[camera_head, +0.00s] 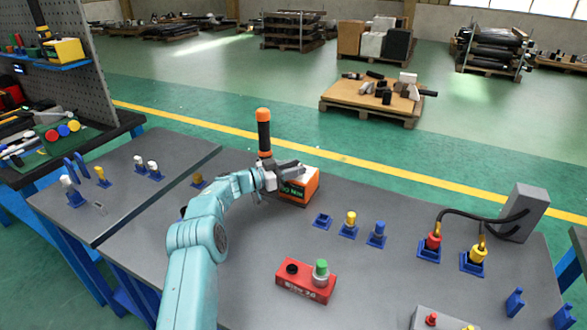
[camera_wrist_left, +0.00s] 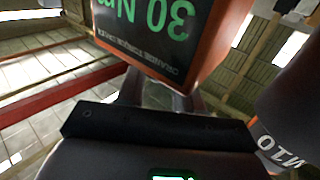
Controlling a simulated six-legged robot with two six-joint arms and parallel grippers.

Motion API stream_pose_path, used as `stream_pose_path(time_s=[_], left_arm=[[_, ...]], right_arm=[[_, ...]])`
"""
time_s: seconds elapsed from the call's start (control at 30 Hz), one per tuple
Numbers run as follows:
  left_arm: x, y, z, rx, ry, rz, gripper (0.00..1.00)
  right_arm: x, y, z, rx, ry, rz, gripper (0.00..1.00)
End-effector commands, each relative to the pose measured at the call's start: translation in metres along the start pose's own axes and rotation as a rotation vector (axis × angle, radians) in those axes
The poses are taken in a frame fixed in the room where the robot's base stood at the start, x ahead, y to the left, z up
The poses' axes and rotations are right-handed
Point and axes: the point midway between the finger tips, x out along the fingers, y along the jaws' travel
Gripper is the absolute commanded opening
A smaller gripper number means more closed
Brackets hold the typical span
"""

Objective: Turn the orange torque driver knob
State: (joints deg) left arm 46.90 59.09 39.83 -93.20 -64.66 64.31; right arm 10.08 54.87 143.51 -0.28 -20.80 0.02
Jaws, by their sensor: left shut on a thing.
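The orange torque driver (camera_head: 299,187) is an orange box with a dark "30 Nm" display on the grey table. A black handle with orange ends (camera_head: 264,134) stands upright just behind my gripper. My left gripper (camera_head: 283,176) reaches in from the left at the box's left side and is shut. In the left wrist view the box (camera_wrist_left: 222,48) fills the top, its display and label upside down. The fingers (camera_wrist_left: 160,95) run up to the box and the knob between them is hidden. My right gripper is out of view.
A red box with a green knob (camera_head: 320,270) stands in front. Blue holders with yellow and blue pieces (camera_head: 348,228) and cabled red and yellow plugs (camera_head: 433,242) are to the right. A dark cylinder marked M10 (camera_wrist_left: 285,110) is close in the left wrist view.

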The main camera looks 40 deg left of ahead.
Motion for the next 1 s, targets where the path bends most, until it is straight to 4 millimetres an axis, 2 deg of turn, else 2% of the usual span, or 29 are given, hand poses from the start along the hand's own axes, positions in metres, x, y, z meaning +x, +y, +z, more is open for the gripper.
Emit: stream_pose_path(time_s=[0.2,0.23,0.3,0.57,0.67,1.0], left_arm=[[0.001,0.000,-0.004,0.003,0.005,-0.002,0.05],[0.001,0.000,-0.004,0.003,0.006,-0.002,0.39],[0.001,0.000,-0.004,0.003,0.006,-0.002,0.56],[0.000,0.000,-0.002,0.002,0.003,-0.002,0.56],[-0.007,-0.001,-0.002,0.000,0.002,-0.003,0.56],[-0.063,-0.001,-0.002,0.001,0.002,-0.004,0.56]], right_arm=[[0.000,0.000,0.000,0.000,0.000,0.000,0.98],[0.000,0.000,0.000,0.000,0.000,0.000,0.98],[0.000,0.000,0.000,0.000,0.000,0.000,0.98],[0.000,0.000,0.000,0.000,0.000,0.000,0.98],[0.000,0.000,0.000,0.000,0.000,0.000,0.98],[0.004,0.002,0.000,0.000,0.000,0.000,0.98]])
